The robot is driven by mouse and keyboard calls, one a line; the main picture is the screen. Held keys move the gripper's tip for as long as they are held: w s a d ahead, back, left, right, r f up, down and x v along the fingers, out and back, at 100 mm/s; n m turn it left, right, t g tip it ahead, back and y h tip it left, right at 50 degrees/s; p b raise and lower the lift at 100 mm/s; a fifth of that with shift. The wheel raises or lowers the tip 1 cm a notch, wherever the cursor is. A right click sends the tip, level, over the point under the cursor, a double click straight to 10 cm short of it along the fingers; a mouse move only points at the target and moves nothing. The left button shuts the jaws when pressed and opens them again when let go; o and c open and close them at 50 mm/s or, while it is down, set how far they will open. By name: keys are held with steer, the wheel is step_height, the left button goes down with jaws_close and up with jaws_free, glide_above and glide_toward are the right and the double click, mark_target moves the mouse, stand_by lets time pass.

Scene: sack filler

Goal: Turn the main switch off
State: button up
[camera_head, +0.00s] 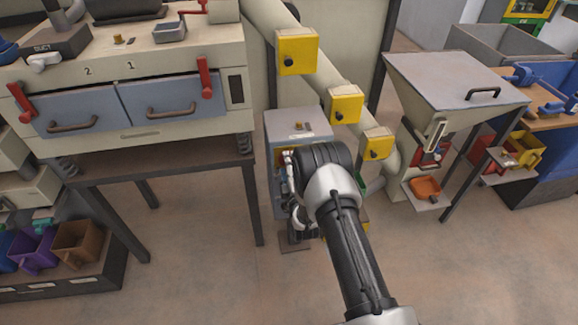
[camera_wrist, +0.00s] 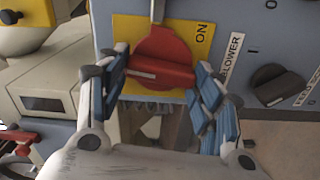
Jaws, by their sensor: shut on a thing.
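The main switch is a red rotary knob (camera_wrist: 165,48) on a yellow plate (camera_wrist: 126,30), with "ON" printed at the plate's right side. In the wrist view its grip bar lies nearly level, with a white line at its left end. My gripper (camera_wrist: 161,76) is shut on this bar, with one blue-padded finger at each end. In the head view my gripper (camera_head: 288,178) is at the front of the grey control box (camera_head: 298,125), and my own wrist hides most of the switch.
A black knob (camera_wrist: 276,85) beside a "BLOWER" label sits right of the switch. A hopper (camera_head: 450,85) stands to the right. A sloping pipe with yellow boxes (camera_head: 297,52) passes behind the control box.

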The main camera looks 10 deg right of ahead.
steer(key=shift+n, duration=0.8)
steer(key=o, duration=1.1)
steer(key=shift+c, duration=0.2)
steer(key=s, duration=1.2)
